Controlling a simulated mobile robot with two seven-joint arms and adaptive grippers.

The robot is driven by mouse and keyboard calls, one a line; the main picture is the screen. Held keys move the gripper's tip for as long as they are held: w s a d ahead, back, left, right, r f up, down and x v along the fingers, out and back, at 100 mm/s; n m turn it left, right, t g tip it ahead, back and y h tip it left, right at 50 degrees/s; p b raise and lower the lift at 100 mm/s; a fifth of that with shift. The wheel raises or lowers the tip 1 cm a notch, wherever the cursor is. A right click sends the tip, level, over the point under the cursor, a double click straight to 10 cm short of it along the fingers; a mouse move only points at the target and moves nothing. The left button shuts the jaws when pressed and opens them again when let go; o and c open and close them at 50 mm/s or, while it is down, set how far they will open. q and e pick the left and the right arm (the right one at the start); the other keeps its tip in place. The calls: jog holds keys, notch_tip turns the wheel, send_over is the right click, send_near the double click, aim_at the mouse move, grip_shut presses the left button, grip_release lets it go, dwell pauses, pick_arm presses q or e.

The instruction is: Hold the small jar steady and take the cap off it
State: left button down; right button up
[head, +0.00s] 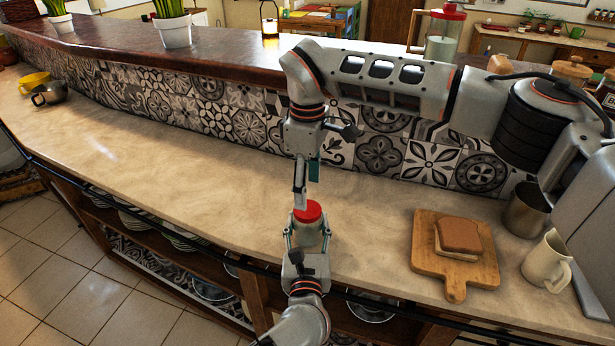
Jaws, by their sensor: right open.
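The small jar (308,236) is pale and glassy, upright at the front edge of the counter. Its red cap (308,212) is on top. My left gripper (307,238) comes up from the bottom of the head view, with a finger on each side of the jar, shut on its body. My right gripper (305,190) reaches over from the right and points down just above the cap. It is open and holds nothing. One finger ends near the cap's upper left edge; whether it touches the cap, I cannot tell.
A wooden board (428,258) with bread (458,236) lies to the right, with a metal cup (527,210) and a cream pitcher (547,262) beyond. A tiled wall (240,125) runs behind.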

aim_at(308, 209)
jog(key=shift+f, duration=2.85)
jog(key=c, duration=1.2)
jog(key=shift+o, duration=0.2)
